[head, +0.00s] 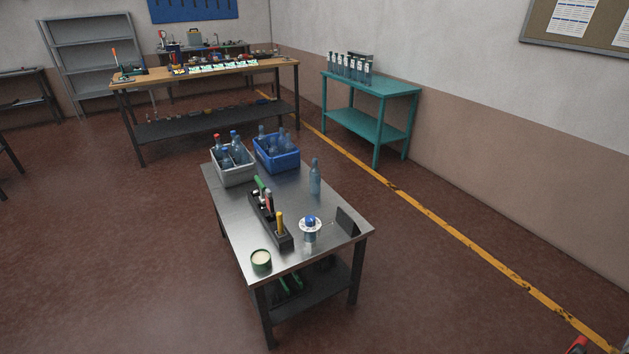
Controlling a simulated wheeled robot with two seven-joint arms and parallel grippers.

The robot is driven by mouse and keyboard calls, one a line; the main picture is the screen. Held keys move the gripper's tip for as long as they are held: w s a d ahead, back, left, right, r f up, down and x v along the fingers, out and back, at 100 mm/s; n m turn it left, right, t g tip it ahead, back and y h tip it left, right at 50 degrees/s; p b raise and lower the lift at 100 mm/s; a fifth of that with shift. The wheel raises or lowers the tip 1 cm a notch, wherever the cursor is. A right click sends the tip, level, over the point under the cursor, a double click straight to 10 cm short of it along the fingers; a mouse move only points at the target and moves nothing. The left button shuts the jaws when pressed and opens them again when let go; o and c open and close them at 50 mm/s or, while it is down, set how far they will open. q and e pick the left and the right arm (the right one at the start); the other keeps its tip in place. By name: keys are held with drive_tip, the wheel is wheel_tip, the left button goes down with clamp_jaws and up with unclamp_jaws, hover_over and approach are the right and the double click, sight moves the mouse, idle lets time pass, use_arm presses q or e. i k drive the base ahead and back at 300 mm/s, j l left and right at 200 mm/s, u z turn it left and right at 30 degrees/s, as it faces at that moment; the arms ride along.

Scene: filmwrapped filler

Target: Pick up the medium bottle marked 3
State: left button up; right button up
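Several clear bluish bottles with white labels (349,68) stand upright in a row on the teal table (392,86) at the back right. Their marks are too small to read, so I cannot tell which one bears a 3. Another bottle (315,178) stands alone on the near metal table. More bottles stand in a grey crate (234,177) and a blue crate (278,163) on that table; their marks are not readable either.
A cluttered wooden workbench (225,72) stands behind. Open floor surrounds the near table. A small red and black part shows at bottom right.

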sight(314, 173)
drive_tip(key=i+l+z, duration=0.25)
drive_tip(key=i+z, duration=1.4)
drive_tip(key=i, duration=1.1)
drive_tip(key=i+j+u, duration=0.1)
drive_tip(key=i+u, duration=0.5)
drive_tip(key=u, duration=0.15)
drive_tip(key=i+u, duration=0.4)
drive_tip(key=i+l+u, duration=0.15)
drive_tip(key=u, duration=0.2)
drive_tip(key=i+l, duration=0.05)
drive_tip(key=i, duration=0.05)
